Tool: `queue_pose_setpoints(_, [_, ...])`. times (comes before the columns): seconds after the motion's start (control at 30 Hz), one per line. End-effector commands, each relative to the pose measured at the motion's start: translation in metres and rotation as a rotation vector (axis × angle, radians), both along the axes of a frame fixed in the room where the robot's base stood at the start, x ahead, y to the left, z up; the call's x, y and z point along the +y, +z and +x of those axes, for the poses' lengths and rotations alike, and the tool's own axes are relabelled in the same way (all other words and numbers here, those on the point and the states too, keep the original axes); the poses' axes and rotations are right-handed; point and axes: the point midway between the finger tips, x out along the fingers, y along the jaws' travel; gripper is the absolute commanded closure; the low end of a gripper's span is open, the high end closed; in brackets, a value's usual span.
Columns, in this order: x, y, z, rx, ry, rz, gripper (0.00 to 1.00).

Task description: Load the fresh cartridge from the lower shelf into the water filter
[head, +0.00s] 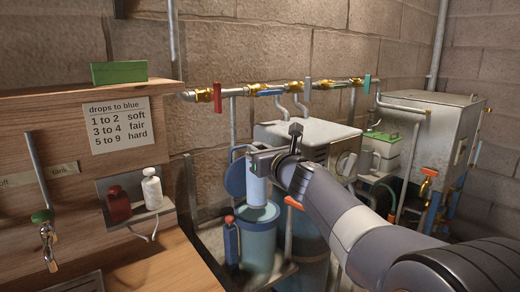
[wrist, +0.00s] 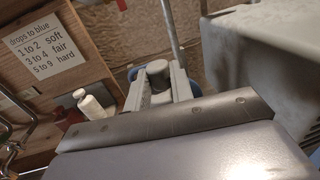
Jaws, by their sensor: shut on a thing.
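My gripper (head: 262,158) is shut on the top of a pale, upright cartridge (head: 257,188) in the head view. The cartridge hangs over the translucent blue filter housing (head: 260,245). Its lower end is at about the height of the housing's rim; I cannot tell whether it is just above or slightly inside. A round blue lid (head: 235,178) stands behind and left of the cartridge. In the wrist view the jaws (wrist: 160,85) show beyond my wrist, with a grey rounded end between them; the rest of the cartridge is hidden.
A dark blue cylinder (head: 231,240) stands left of the housing. A grey metal box (head: 300,132) is close behind my gripper. Pipes with a red-handled valve (head: 217,97) run above. A wooden bench with white (head: 152,188) and red (head: 118,205) bottles is at left.

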Motion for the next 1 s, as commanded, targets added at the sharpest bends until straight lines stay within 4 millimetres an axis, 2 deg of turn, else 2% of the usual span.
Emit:
queue_pose_setpoints(0.03, [0.0, -0.011, 0.0, -0.001, 0.0, 0.0, 1.0])
queue_pose_setpoints(1.0, [0.0, -0.146, 0.0, -0.001, 0.0, 0.0, 1.0])
